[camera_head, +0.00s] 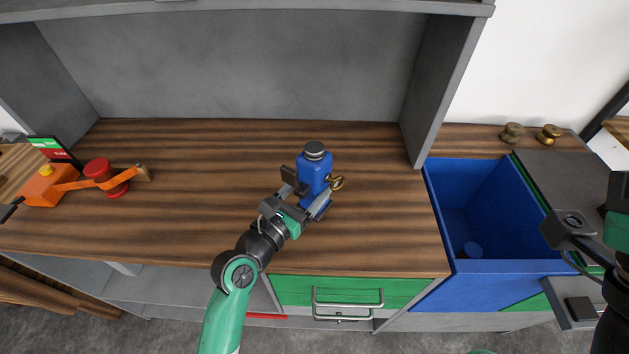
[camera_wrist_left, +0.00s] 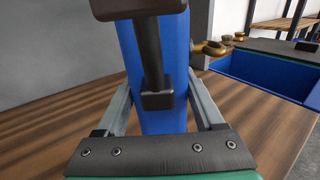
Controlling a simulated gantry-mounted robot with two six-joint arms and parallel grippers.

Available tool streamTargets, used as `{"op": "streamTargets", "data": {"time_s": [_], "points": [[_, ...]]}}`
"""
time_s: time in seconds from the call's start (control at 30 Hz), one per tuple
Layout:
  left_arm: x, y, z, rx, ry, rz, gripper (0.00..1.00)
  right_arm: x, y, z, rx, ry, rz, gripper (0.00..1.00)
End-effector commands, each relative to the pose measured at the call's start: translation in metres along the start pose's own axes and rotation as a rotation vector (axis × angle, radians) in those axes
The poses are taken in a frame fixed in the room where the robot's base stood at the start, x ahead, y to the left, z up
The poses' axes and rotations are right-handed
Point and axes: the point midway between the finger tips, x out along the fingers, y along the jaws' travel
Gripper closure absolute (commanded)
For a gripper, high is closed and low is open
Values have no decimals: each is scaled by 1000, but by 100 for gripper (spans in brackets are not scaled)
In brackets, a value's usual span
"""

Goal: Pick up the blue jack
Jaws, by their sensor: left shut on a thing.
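The blue jack (camera_head: 316,168) is a blue bottle-shaped body with a dark round top and a brass-coloured ring on its right side. It is upright over the middle of the wooden worktop; whether its base touches the wood is unclear. My left gripper (camera_head: 306,193) is shut on the jack, with a finger on either side of it. In the left wrist view, the jack's blue body (camera_wrist_left: 179,60) rises between the fingers, with a dark rod in front of it. Part of my right arm shows at the right edge of the head view, but its jaws cannot be made out.
A blue bin (camera_head: 487,266) is sunk at the right, with a small blue object inside. Two brass knobs (camera_head: 549,134) stand behind it. An orange device with a red spool (camera_head: 99,170) sits at the left. A grey shelf encloses the back. The wood around the jack is clear.

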Motion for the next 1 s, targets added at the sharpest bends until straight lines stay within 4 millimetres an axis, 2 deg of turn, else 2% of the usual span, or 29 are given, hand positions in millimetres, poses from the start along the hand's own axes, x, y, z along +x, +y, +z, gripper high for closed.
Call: {"op": "streamTargets", "data": {"time_s": [0.03,0.27,0.4,0.6,0.77,1.0], "points": [[-5,-4,22,1,-10,0,100,14,0,-13,0,0,0,57],[-41,-29,72,1,-9,-1,100,53,0,-49,0,1,0,57],[-71,-49,82,-1,-7,-2,100,68,0,-63,0,1,0,57],[-99,-67,92,0,-8,-1,100,80,0,-74,0,0,0,57],[-108,-73,95,0,-9,0,100,83,0,-76,0,0,0,57],[-110,-74,95,0,-9,0,100,82,0,-76,0,0,0,57]]}}
